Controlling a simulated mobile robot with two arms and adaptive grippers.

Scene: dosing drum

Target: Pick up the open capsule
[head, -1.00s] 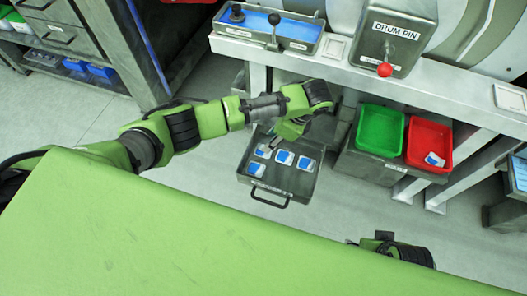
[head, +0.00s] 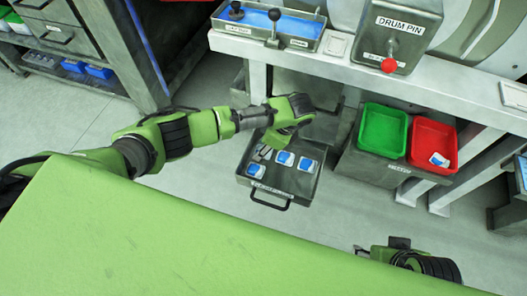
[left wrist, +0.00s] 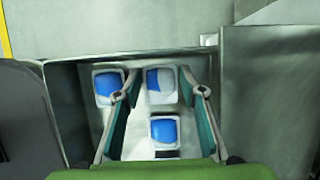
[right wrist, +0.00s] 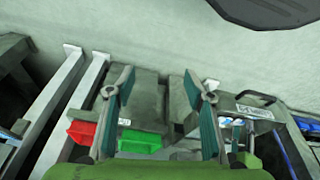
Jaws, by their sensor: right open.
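Several white capsules with blue faces lie in an open grey drawer (head: 300,193). In the left wrist view one capsule (left wrist: 107,86) is at the left, one (left wrist: 160,84) at the upper middle and one (left wrist: 164,130) below it. The upper middle one shows a pale area across part of its blue, unlike the others; I cannot tell for sure that it is the open capsule. My left gripper (left wrist: 161,93) is open and empty above the drawer, its fingers on either side of the upper middle capsule in the picture. My right gripper (right wrist: 160,95) is open and empty, away from the drawer.
A green bin (head: 383,131) and a red bin (head: 431,142) stand right of the drawer; the red one holds a capsule (head: 438,159). The workbench edge (head: 350,74) with the drum pin box (head: 399,35) overhangs behind. Bare floor lies left of the drawer.

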